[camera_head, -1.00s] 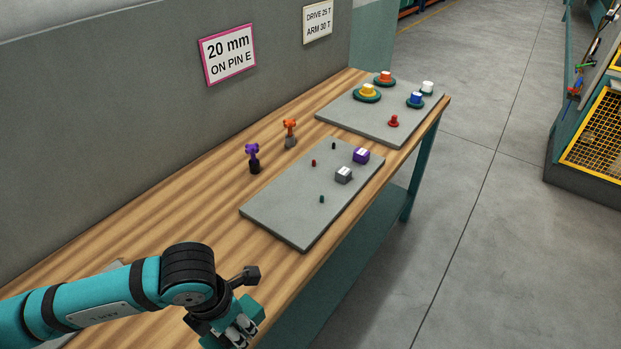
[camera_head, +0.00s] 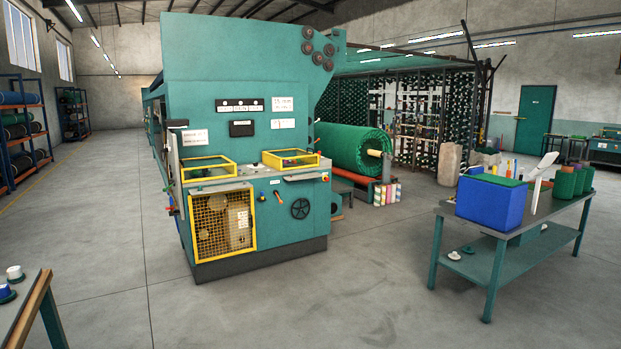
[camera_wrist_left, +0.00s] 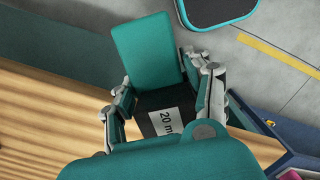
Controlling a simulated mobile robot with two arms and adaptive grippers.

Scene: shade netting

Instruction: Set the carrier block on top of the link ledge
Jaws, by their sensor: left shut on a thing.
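In the left wrist view my left gripper (camera_wrist_left: 165,93) is shut on a block, seemingly the carrier block (camera_wrist_left: 147,50), with a teal face and a dark part bearing a white label that begins "20 m". Part of it is hidden by the fingers and a teal shape in the foreground. The wooden bench edge lies below the gripper. The head view shows neither gripper. I cannot pick out the link ledge for certain. The large teal machine (camera_head: 245,110) has two yellow-framed parts on its front, left (camera_head: 208,171) and right (camera_head: 291,160).
A corner of the wooden bench (camera_head: 33,311) shows at lower left in the head view. A green roll (camera_head: 350,147) sits beside the machine. The concrete floor in front is open.

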